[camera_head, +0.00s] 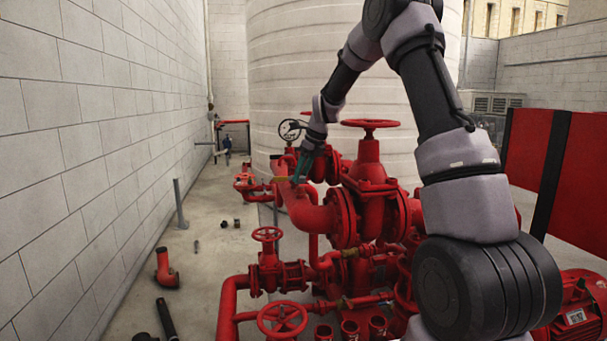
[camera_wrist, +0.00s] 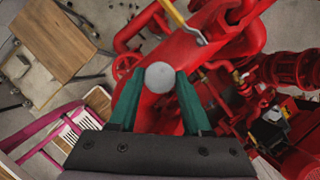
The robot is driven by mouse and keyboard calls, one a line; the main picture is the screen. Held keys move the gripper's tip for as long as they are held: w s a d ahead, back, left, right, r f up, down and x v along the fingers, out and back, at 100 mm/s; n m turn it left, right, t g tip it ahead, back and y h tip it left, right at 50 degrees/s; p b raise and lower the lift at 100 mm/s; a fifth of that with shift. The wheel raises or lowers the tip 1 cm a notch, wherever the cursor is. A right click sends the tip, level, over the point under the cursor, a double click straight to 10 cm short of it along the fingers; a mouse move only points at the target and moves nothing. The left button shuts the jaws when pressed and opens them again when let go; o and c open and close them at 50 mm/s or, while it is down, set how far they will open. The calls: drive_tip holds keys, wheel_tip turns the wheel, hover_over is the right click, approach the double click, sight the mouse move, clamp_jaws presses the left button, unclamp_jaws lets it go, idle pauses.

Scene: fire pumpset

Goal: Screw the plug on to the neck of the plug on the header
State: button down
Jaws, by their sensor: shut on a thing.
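My gripper (camera_head: 299,170) has green fingers and is over the red header pipe (camera_head: 306,212) in the head view. In the wrist view my gripper (camera_wrist: 158,88) is shut on the plug (camera_wrist: 159,75), a round grey piece between the fingertips. The red header pipe (camera_wrist: 170,60) lies behind the plug in that view. The neck is not visible; the plug and fingers cover that area, and I cannot tell whether the plug touches it. In the head view the plug is too small to make out.
A red valve with a handwheel (camera_head: 371,124) stands right of my gripper. Smaller handwheels (camera_head: 282,318) are in front. A yellow-handled bar (camera_wrist: 183,20) crosses near the header in the wrist view. Loose parts and a red elbow (camera_head: 165,270) lie on the floor at left, beside open floor.

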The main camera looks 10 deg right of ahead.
drive_tip(key=shift+f, duration=1.4)
idle(0.4)
drive_tip(key=m+h, duration=0.1)
drive_tip(key=m, duration=0.2)
drive_tip(key=shift+a+t, duration=0.2)
drive_tip(key=shift+t, duration=0.2)
drive_tip(key=shift+d+m+h, duration=0.25)
drive_tip(key=shift+m+h, duration=0.05)
drive_tip(key=shift+m, duration=0.6)
drive_tip(key=shift+r, duration=0.1)
